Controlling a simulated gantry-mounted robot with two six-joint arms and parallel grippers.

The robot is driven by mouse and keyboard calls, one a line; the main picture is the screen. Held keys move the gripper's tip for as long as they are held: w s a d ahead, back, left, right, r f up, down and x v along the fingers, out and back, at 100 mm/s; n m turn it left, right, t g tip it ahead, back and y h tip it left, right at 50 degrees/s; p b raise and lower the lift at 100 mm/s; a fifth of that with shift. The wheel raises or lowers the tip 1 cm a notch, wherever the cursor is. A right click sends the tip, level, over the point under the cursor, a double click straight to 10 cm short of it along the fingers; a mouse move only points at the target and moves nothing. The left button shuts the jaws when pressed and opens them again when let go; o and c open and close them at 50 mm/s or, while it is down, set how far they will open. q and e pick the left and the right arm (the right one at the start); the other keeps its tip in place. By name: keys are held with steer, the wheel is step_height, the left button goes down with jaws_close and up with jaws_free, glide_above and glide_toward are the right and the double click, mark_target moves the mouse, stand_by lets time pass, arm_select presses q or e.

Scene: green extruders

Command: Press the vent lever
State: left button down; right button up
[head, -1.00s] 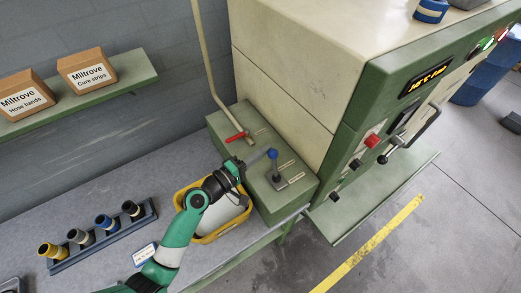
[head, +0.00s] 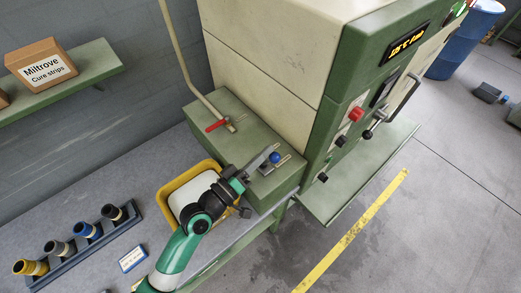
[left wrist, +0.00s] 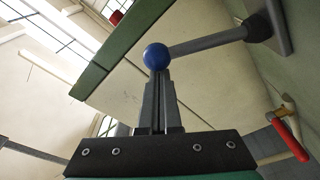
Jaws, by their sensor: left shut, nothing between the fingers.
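A lever with a blue ball knob (head: 275,158) stands on a grey base plate on top of the green box (head: 225,108). It leans over towards the front right. The labels beside it are too small to read, so I cannot confirm that it is the vent lever. My left gripper (head: 271,149) is shut and empty, its fingertips at the knob. In the left wrist view the blue knob (left wrist: 156,56) sits right at the tips of the closed fingers (left wrist: 157,76), apparently touching. Its rod runs right to the base plate. My right gripper is not in view.
A red valve handle (head: 217,125) on a pipe sits behind the lever. The machine's green front (head: 345,85), with knobs and a display, stands to the right. A yellow-rimmed bin (head: 172,190) lies beneath my left arm. A rack of fittings (head: 75,243) is at left.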

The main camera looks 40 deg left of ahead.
arm_select(q)
steer(key=shift+d, duration=0.15)
arm_select(e)
steer(key=shift+f, duration=0.1)
arm_select(q)
steer(key=shift+r, duration=0.1)
stand_by(0.3)
steer(key=w+a+r, duration=0.1)
steer(key=a+r, duration=0.2)
steer(key=s+a+f+b, duration=0.1)
steer(key=s, duration=0.8)
steer(key=shift+s+f, duration=0.3)
steer(key=shift+f, duration=0.05)
arm_select(e)
steer(key=shift+w+a+f, duration=0.3)
steer(key=shift+a+f, duration=0.25)
steer(key=shift+a, duration=0.1)
arm_select(q)
steer(key=shift+d, duration=0.1)
